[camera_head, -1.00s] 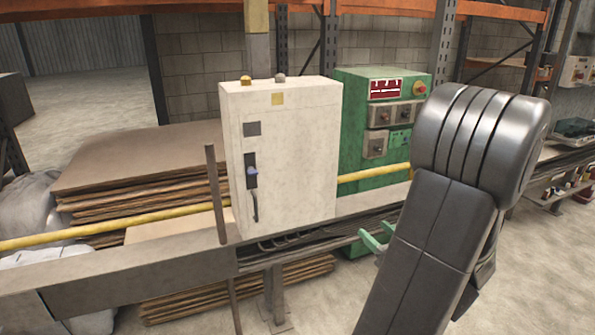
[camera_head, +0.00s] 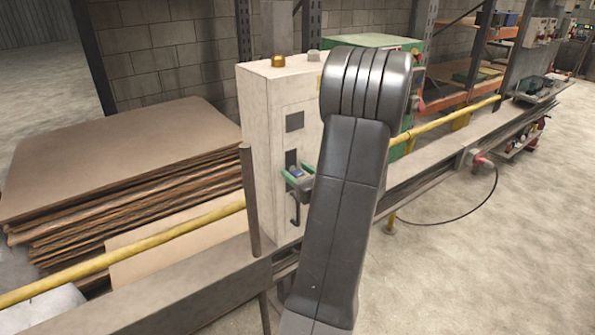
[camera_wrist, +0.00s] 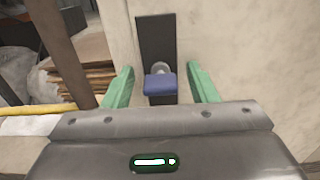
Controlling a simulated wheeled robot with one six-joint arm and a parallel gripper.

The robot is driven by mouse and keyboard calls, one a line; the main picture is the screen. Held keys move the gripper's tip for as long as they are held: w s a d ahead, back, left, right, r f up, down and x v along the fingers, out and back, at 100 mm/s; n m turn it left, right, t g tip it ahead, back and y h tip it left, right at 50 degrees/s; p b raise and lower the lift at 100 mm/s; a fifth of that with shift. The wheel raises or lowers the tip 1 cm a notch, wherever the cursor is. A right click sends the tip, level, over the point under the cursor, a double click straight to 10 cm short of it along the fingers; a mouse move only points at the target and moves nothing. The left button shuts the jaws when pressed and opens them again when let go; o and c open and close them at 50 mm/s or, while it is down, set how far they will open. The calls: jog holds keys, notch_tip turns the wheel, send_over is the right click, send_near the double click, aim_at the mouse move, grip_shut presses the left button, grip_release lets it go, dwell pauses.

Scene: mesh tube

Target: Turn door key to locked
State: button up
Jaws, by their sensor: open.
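The door key has a blue head (camera_wrist: 160,85) on a round silver lock in a dark vertical plate (camera_wrist: 156,40) on the white cabinet door. The white cabinet (camera_head: 262,105) stands on the grey rail in the head view. My gripper (camera_wrist: 162,88) is open, with one green finger on each side of the blue key head and a gap visible on both sides. In the head view my gripper (camera_head: 296,181) is at the lock plate. My arm hides the right part of the cabinet there.
A dark handle (camera_head: 295,209) sits below the lock. A rusty upright post (camera_head: 249,200) stands just left of the cabinet. Stacked brown sheets (camera_head: 110,165) lie further left, behind a yellow rail (camera_head: 120,257). A green cabinet (camera_head: 370,41) is behind my arm.

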jog(key=shift+w, duration=0.1)
jog(key=shift+c, duration=0.2)
jog(key=c, duration=0.9)
jog(key=shift+c, duration=0.2)
jog(key=shift+f+n+b, duration=0.15)
jog(key=shift+n+b, duration=0.15)
jog(key=shift+b, duration=0.35)
jog(key=n+b, duration=0.1)
jog(key=b, duration=0.1)
jog(key=n+b, duration=0.1)
jog(key=b, duration=0.2)
jog(key=shift+a+f+n, duration=0.1)
jog(key=shift+f+n, duration=0.15)
jog(key=shift+n, duration=0.15)
jog(key=n+b, duration=0.5)
jog(key=b, duration=0.4)
jog(key=n+b, duration=0.6)
jog(key=b, duration=0.4)
jog(key=shift+a+f+n, duration=0.1)
jog(key=shift+n, duration=0.2)
jog(key=n+b, duration=0.3)
jog(key=b, duration=0.1)
jog(key=shift+r, duration=0.3)
